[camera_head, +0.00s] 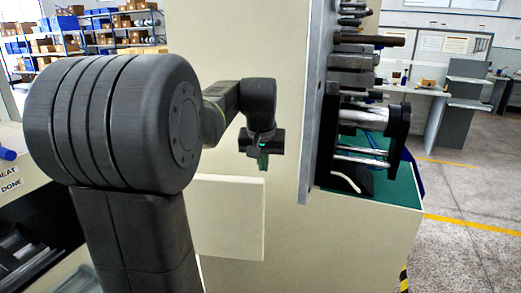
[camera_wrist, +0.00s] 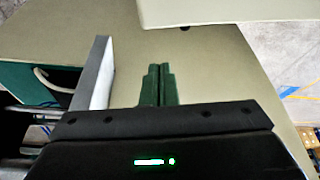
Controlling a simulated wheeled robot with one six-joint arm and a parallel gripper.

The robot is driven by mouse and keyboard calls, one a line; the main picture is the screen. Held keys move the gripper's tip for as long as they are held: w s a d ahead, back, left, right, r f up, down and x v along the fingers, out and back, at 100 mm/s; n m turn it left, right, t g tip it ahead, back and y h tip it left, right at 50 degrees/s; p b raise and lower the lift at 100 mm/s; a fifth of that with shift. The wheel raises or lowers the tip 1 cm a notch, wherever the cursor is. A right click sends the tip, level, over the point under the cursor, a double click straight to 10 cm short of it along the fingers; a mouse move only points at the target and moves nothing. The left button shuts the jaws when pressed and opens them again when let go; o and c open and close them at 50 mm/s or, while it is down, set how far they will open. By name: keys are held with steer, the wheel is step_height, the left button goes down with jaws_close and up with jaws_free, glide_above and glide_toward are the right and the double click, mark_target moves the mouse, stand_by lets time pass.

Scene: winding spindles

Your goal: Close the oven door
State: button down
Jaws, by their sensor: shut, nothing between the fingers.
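A flat cream panel (camera_head: 229,222) stands out in front of the tall cream cabinet (camera_head: 235,50); it looks like a door, but I cannot tell for sure that it is the oven door. A cream slab, likely the same panel, crosses the top right of the wrist view (camera_wrist: 235,9). My gripper (camera_head: 264,163) is just above the panel's upper right edge in the head view, pointing down. In the wrist view its green fingers (camera_wrist: 159,70) are together and empty, below the slab in the picture. Contact with the panel cannot be judged.
A grey upright plate (camera_head: 318,105) with metal spindles (camera_head: 365,115) stands close to the right of my gripper; it also shows in the wrist view (camera_wrist: 93,75). A green-topped base (camera_head: 395,185) lies below the spindles. Free floor (camera_head: 470,190) is at the right.

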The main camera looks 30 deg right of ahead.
steer(key=s+a, duration=0.2)
steer(key=s, duration=0.1)
steer(key=shift+s+a+f+p, duration=0.1)
steer(key=shift+f+p, duration=0.1)
steer(key=shift+p, duration=0.2)
